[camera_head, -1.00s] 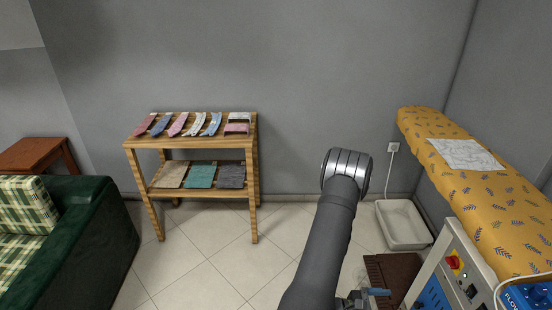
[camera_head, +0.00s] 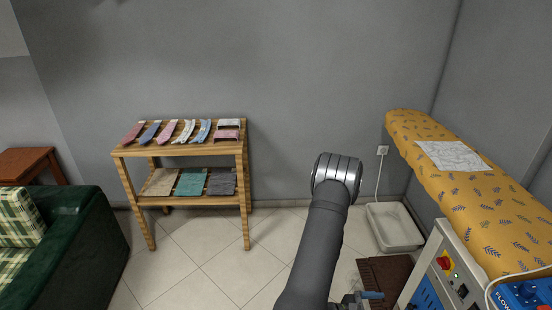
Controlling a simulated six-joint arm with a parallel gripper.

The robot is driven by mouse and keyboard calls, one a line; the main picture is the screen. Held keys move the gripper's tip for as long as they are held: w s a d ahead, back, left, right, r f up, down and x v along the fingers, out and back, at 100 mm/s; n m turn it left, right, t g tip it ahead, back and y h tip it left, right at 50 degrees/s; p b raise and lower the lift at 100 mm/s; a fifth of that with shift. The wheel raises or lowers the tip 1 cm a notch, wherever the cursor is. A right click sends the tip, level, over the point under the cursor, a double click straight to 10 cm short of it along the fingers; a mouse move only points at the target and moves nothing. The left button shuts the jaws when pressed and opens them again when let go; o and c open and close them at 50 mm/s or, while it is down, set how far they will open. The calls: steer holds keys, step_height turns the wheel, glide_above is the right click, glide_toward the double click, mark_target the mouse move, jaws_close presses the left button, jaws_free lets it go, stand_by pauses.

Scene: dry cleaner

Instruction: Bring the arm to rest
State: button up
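My dark grey arm (camera_head: 320,240) rises from the bottom edge in the head view, with its silver-banded elbow joint (camera_head: 338,172) in front of the wall and floor. The arm's far end points down out of clear sight. A small dark piece with a blue bar (camera_head: 371,295) shows at the bottom edge, right of the arm. It may belong to my gripper, but it is cut off. I cannot tell whether the gripper is open or holds anything.
A wooden rack (camera_head: 196,200) with ties and folded cloths stands left of the arm. A yellow ironing board (camera_head: 470,200), a control box (camera_head: 440,275), a white tray (camera_head: 394,228) and a brown mat (camera_head: 384,273) are at right. A green sofa (camera_head: 75,240) is at left. Tiled floor is clear between.

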steer(key=a, duration=0.4)
steer(key=w+d+f+m+t+y, duration=0.1)
steer(key=w+d+f+m, duration=0.25)
steer(key=w+d, duration=0.55)
steer(key=w+d+t, duration=0.1)
steer(key=w+d, duration=0.1)
steer(key=d, duration=0.4)
steer(key=w+d+r+m+t, duration=0.1)
steer(key=w+d, duration=0.2)
steer(key=d, duration=0.4)
steer(key=w+d+m+t, duration=0.1)
steer(key=w+d, duration=0.1)
steer(key=d, duration=0.4)
steer(key=shift+w+d+r+y, duration=0.15)
steer(key=shift+d+y, duration=0.2)
steer(key=shift+y, duration=0.05)
steer(key=n+g+h, duration=0.1)
steer(key=n, duration=0.1)
glide_toward(440, 264)
steer(key=shift+w+d+f, duration=0.25)
steer(key=shift+w+f, duration=0.05)
steer(key=shift+w, duration=0.35)
steer(key=shift+w+d+f, duration=0.3)
steer(key=shift+w+f, duration=0.05)
steer(key=shift+w, duration=0.3)
